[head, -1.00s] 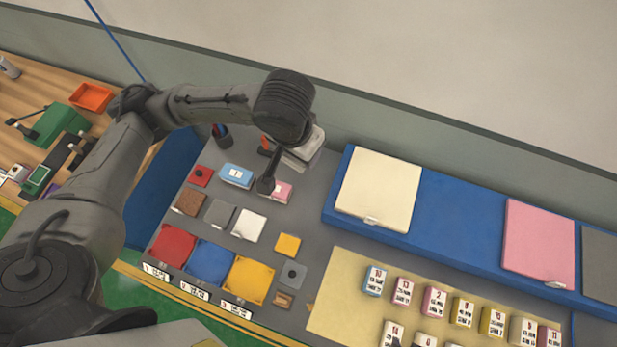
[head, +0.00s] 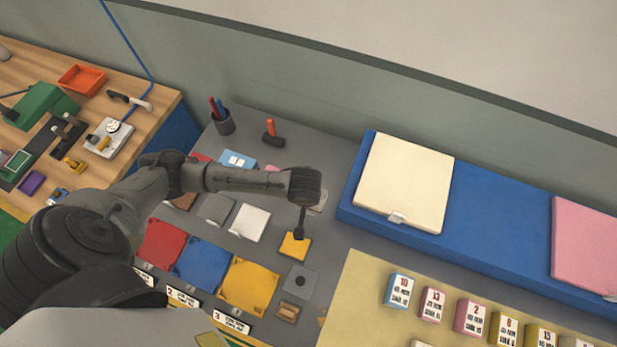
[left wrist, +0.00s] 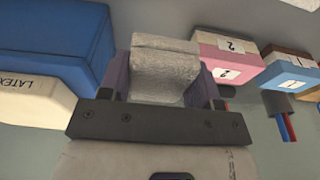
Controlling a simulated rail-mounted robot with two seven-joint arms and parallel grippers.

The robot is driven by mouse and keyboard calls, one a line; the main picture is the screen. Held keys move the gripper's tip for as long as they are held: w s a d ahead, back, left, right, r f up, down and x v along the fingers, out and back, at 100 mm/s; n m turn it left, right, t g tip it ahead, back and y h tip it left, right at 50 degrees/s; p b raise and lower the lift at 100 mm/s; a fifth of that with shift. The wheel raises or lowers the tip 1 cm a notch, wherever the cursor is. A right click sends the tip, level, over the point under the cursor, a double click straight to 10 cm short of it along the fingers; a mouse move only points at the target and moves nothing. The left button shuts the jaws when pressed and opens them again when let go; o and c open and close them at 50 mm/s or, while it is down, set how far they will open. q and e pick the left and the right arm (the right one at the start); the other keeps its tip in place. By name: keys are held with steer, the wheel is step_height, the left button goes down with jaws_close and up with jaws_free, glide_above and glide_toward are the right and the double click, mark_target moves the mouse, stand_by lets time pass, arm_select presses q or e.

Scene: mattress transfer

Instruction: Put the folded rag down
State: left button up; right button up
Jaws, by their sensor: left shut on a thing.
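The folded rag (left wrist: 165,70) is a pale grey, thick folded cloth. In the left wrist view it sits between the two fingers of my left gripper (left wrist: 165,90), which is shut on it. In the head view my left gripper (head: 309,207) is over the grey bench (head: 335,238), behind a yellow square piece (head: 294,246). Only a pale edge of the rag (head: 319,203) shows there beside my wrist; the rest is hidden. I cannot tell how high the rag is above the bench. My right gripper is not in view.
A blue base (head: 490,212) with a cream pad (head: 405,182) lies to the right. Red, blue and yellow trays (head: 248,287) line the front. A pen cup (head: 224,122) and an orange-handled tool (head: 272,134) stand at the back. Numbered boxes (head: 399,290) stand front right.

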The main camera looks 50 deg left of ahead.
arm_select(q)
glide_above(308, 216)
step_height(308, 216, down, 8)
steer(key=shift+r+b, duration=0.1)
steer(key=shift+b, duration=0.3)
step_height(308, 216, down, 3)
steer(key=shift+f, duration=0.2)
